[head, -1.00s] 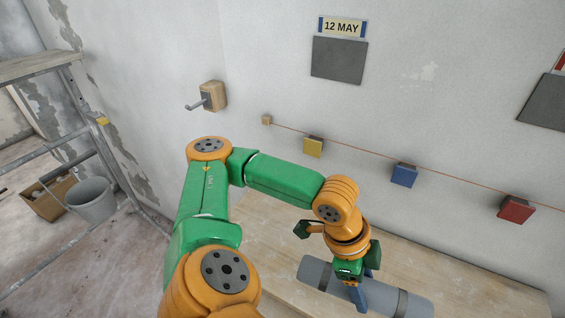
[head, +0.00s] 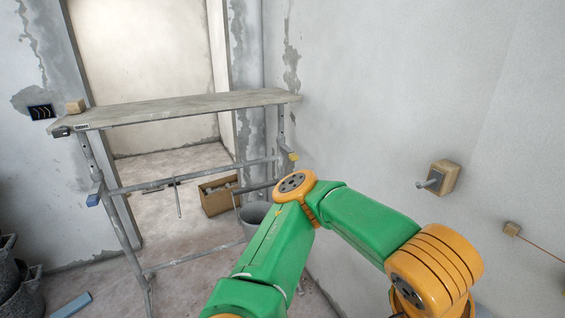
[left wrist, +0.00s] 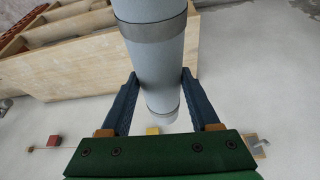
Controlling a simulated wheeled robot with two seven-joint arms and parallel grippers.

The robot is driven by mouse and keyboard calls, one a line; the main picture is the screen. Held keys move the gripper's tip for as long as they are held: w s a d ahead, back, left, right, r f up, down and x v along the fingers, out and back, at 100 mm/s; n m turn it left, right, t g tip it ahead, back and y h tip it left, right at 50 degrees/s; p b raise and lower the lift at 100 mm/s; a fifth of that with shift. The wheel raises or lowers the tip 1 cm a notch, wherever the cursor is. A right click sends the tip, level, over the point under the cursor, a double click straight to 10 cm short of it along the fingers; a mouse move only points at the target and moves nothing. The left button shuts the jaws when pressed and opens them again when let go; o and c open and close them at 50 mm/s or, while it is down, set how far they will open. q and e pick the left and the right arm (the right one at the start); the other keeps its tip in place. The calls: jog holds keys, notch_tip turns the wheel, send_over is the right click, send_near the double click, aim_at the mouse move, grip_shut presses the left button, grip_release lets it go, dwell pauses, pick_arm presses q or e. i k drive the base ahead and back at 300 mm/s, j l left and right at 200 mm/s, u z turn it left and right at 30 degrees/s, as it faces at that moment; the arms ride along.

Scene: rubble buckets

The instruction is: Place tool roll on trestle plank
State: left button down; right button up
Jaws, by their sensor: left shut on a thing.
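The trestle plank (head: 190,106) is a grey, worn board across a metal trestle, at centre left in the head view. Most of its top is bare. The tool roll (left wrist: 157,62) is a grey cylinder with darker bands, seen in the left wrist view. My left gripper (left wrist: 158,78) is shut on it, one blue finger on each side. The gripper and roll are outside the head view, where only my left arm shows, right of the trestle. My right gripper is in neither view.
A small wooden block (head: 75,106) sits at the plank's left end, near a dark item (head: 62,131). Below are a cardboard box (head: 217,197) and a grey bucket (head: 252,214). A wall peg on a wooden block (head: 443,178) juts out at right. Wooden shelving (left wrist: 85,62) shows in the wrist view.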

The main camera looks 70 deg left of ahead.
aim_at(196, 101)
jog(key=j+u, duration=0.45)
jog(key=i+j+u, duration=0.2)
jog(key=j+u, duration=0.2)
jog(key=i+j+u, duration=0.2)
jog(key=j+u, duration=0.25)
jog(key=i+j+u, duration=0.2)
jog(key=u, duration=0.25)
